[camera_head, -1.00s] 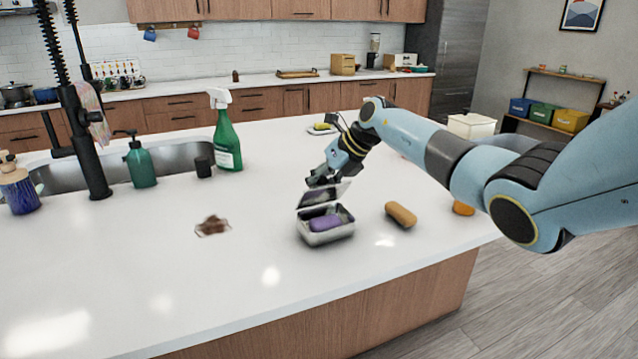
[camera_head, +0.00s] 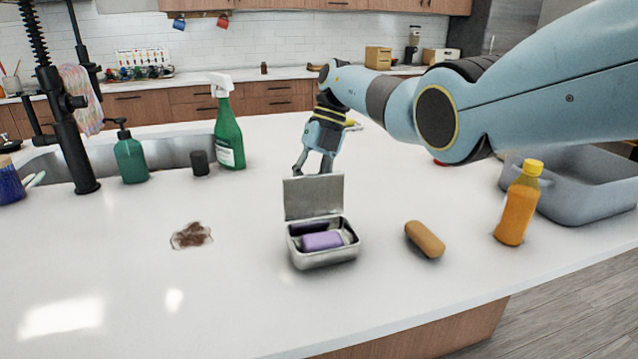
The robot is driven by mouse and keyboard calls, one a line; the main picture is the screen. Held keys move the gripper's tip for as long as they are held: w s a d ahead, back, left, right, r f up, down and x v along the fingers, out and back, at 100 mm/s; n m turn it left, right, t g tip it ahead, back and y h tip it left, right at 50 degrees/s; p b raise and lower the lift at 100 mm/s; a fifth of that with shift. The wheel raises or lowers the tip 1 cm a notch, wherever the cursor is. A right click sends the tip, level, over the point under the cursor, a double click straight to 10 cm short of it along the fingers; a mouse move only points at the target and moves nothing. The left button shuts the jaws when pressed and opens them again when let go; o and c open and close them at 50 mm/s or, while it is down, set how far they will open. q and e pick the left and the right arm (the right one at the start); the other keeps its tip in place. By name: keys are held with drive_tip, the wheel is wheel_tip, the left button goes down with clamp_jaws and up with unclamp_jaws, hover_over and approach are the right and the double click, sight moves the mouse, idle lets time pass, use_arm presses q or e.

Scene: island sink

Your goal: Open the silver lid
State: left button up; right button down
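The silver lid (camera_head: 313,196) stands upright at the back edge of a small silver tin (camera_head: 325,257) on the white counter. The tin is open, and a purple block (camera_head: 322,241) lies inside it. My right gripper (camera_head: 313,169) is just behind the lid's top edge, pointing down. Its two fingers are spread apart with nothing seen between them. The lid may hide the fingertips, and I cannot tell whether they touch it. My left gripper is not in view.
A brown stain (camera_head: 191,236) lies left. A green spray bottle (camera_head: 228,135), dark cup (camera_head: 199,162) and soap dispenser (camera_head: 130,156) stand near the sink. The front counter is clear.

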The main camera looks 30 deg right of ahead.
drive_tip(key=shift+w, duration=0.1)
idle(0.5)
drive_tip(key=c, duration=1.1)
unclamp_jaws()
drive_tip(key=shift+o, duration=0.2)
drive_tip(key=v, duration=1.2)
drive_tip(key=shift+w, duration=0.25)
drive_tip(key=shift+f, duration=0.1)
